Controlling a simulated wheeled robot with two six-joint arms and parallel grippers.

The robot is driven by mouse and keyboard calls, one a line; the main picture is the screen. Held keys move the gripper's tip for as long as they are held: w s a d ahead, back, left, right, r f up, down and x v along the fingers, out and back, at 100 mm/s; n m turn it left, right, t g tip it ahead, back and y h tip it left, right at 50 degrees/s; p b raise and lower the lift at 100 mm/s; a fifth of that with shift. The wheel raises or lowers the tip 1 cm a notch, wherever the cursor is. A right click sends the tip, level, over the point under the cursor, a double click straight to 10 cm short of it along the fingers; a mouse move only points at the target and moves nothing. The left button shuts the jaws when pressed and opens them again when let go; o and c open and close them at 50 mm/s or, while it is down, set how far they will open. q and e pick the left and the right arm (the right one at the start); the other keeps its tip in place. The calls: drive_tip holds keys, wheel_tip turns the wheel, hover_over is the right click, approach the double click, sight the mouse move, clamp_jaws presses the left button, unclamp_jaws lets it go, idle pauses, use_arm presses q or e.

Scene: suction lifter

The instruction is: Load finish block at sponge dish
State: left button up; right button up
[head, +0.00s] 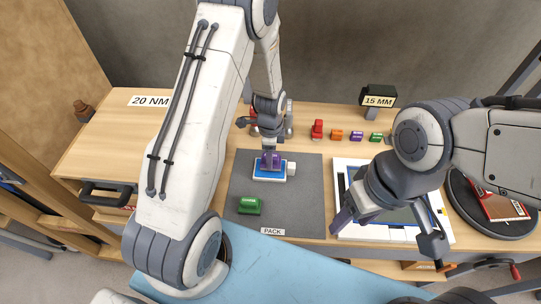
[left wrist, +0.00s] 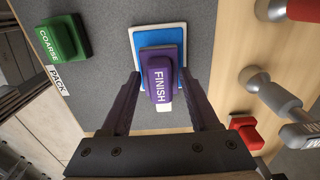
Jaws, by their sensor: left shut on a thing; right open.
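The purple finish block (head: 271,157) is held by my left gripper (head: 270,153) at the sponge dish. In the left wrist view the block (left wrist: 159,85), lettered FINISH, sits between the two purple fingers of the left gripper (left wrist: 160,88). The sponge dish (head: 291,168) is white-rimmed with a blue inside and lies on the grey mat. It shows behind the block in the left wrist view (left wrist: 148,38). I cannot tell whether the block touches the blue surface. My right gripper (head: 388,232) is open and empty above the white framed board at the right.
A green block lettered COARSE (head: 249,205) sits on the grey mat (head: 300,205), near the PACK label (head: 272,231). Small coloured blocks (head: 356,136) stand in a row behind. The white framed board (head: 350,166) and a dark round turntable (head: 462,201) occupy the right.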

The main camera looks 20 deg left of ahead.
use_arm(q)
drive_tip(key=shift+r+p, duration=1.85)
drive_tip(key=shift+r, duration=0.8)
drive_tip(key=shift+f, duration=0.1)
drive_tip(key=shift+s+f+n+b, duration=0.25)
drive_tip(key=shift+f+n+b, duration=0.15)
drive_tip(key=shift+n+b, duration=0.4)
drive_tip(key=f+n+b, duration=0.1)
drive_tip(key=n, duration=0.1)
drive_tip(key=s+n+b, duration=0.1)
drive_tip(key=n, duration=0.2)
drive_tip(key=s+f+n+b, duration=0.1)
drive_tip(key=n, duration=0.1)
drive_tip(key=shift+s+d+f+n, duration=0.15)
drive_tip(key=shift+s+f+n, duration=0.1)
drive_tip(key=shift+f+n, duration=0.15)
drive_tip(key=n, duration=0.1)
drive_tip(key=s+n+b, duration=0.1)
drive_tip(key=n, duration=0.1)
drive_tip(key=shift+f, duration=0.4)
drive_tip(key=shift+s+f+n+b, duration=0.1)
drive_tip(key=shift+s+n+b, duration=0.15)
drive_tip(key=shift+n, duration=0.35)
drive_tip(key=shift+s+f+n+b, duration=0.1)
drive_tip(key=shift+n+b, duration=0.15)
drive_tip(key=shift+n, duration=0.35)
